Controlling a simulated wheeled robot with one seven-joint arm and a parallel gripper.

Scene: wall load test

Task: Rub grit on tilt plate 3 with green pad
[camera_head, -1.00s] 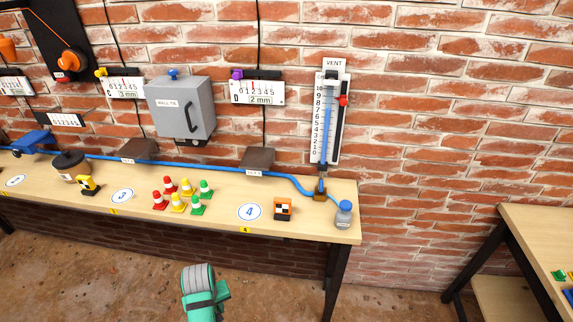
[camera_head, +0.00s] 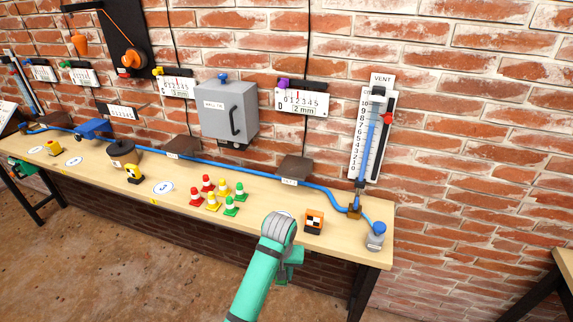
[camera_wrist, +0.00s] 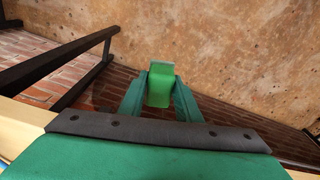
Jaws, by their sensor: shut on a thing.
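My gripper (camera_wrist: 159,100) is shut on a green pad (camera_wrist: 159,84), which shows between the two green fingers in the wrist view, with bare floor beyond it. In the head view my arm reaches up to the front edge of the bench, right of the cones; I cannot make out the fingertips or the pad there. Two dark brown tilted plates stand at the back of the bench: one (camera_head: 183,145) behind the round mark 3 (camera_head: 163,188), one (camera_head: 295,167) further right. Their labels are too small to read. I cannot make out grit on either. The pad is apart from both plates.
Several red, yellow and green cones (camera_head: 212,202) stand mid-bench. A blue hose (camera_head: 235,172) runs along the back. A grey wall box (camera_head: 227,110) hangs above.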

